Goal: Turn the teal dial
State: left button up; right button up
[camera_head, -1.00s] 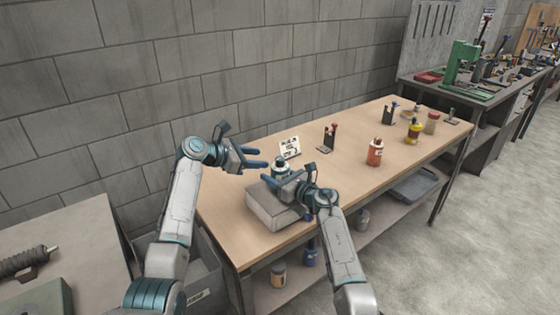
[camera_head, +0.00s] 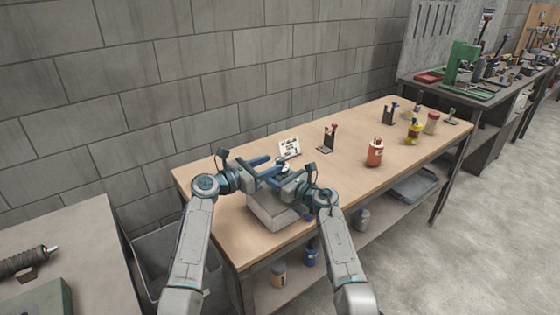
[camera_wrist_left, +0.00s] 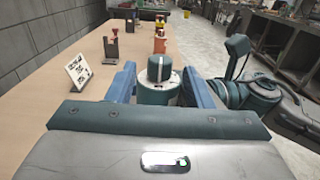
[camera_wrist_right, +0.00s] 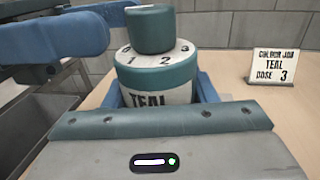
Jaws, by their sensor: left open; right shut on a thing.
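The teal dial (camera_wrist_right: 150,30) is a round knob on a white ring numbered 0, 1, 2, 3, atop a canister (camera_wrist_right: 155,85) labelled TEAL. A white line marks the knob's top in the left wrist view (camera_wrist_left: 162,66). My right gripper (camera_wrist_right: 158,88) is shut on the canister's body, which stands over the grey box (camera_head: 268,210). My left gripper (camera_wrist_left: 160,85) is open, its blue fingers on either side of the dial in its wrist view. In the right wrist view, its fingers appear left of the knob, near knob height.
A card (camera_wrist_right: 280,67) behind the canister reads "COLOUR JOB TEAL DOSE 3". A small stand with a red top (camera_head: 330,137), an orange bottle (camera_head: 374,153) and a yellow bottle (camera_head: 414,132) stand farther right on the wooden table (camera_head: 340,185). The wall is behind.

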aim_at(277, 163)
pick_arm(q)
jog(key=shift+x, duration=2.25)
jog(key=shift+c, duration=0.2)
jog(key=c, duration=0.9)
jog(key=shift+s+d+n+t+y, duration=0.1)
jog(key=shift+n+t+y, duration=1)
jog(key=shift+t+y, duration=0.15)
jog(key=shift+c, duration=0.2)
jog(key=shift+n+t+y, duration=1.15)
jog(key=shift+n+y, duration=0.05)
jog(key=shift+y, duration=0.25)
jog(key=o, duration=1)
